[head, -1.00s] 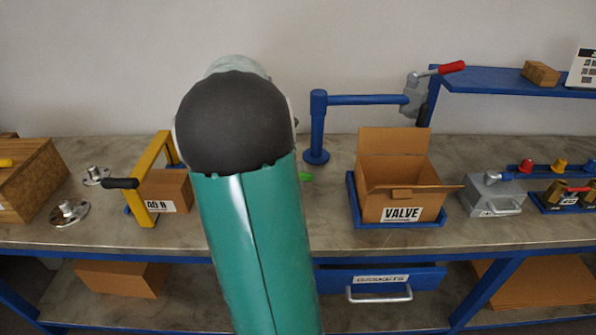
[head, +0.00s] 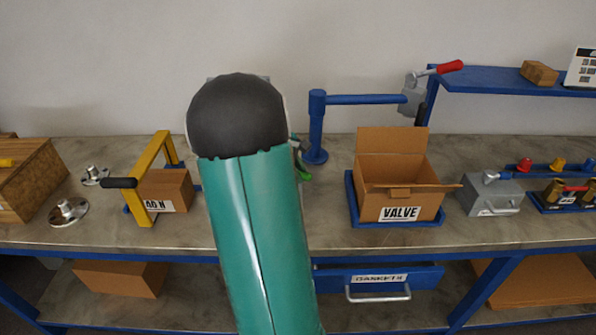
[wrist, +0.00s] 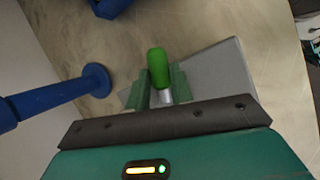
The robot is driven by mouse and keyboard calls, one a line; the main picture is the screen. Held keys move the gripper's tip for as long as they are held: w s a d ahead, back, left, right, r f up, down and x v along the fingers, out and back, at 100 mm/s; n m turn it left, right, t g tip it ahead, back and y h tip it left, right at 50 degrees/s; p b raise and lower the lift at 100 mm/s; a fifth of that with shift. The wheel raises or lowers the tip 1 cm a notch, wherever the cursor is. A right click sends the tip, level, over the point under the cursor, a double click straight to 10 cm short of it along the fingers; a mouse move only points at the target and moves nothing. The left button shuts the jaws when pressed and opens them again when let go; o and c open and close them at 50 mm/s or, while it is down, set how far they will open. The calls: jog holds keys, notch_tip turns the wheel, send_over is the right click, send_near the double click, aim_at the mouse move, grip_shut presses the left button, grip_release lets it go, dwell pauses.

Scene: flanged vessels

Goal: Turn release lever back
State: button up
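A lever with a bright green grip (wrist: 158,68) and a silver stem shows in the wrist view, at a light grey plate or box (wrist: 210,75). In the head view, its green grip (head: 304,173) peeks out just right of my arm; the rest is hidden. My gripper (wrist: 161,84) has one dark green finger on each side of the lever, close to the grip. I cannot tell whether the fingers touch it. In the head view, my arm hides most of my gripper. Whether this is the release lever is not marked.
A blue post (head: 316,130) with a side arm stands close by, right of the lever. The VALVE carton (head: 400,185) stands further right, a yellow frame (head: 150,165) to the left. Bench is clear between post and carton.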

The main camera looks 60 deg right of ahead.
aim_at(303, 176)
grip_shut()
jog(key=shift+w+a+m+g+y, duration=0.1)
jog(key=shift+a+m+g+y, duration=0.2)
jog(key=shift+m, duration=0.45)
jog(key=shift+a+m+g+y, duration=0.2)
jog(key=shift+a+m+y, duration=0.1)
jog(key=shift+m, duration=0.45)
jog(key=o, duration=0.9)
grip_release()
notch_tip(303, 176, up, 3)
jog(key=s+a+r, duration=0.2)
jog(key=a+r, duration=0.1)
jog(key=a, duration=0.1)
jog(key=s+a+r, duration=0.2)
jog(key=a+r, duration=0.1)
jog(key=a, duration=0.1)
jog(key=s+a+r, duration=0.3)
jog(key=a+r, duration=0.1)
jog(key=shift+a, duration=0.1)
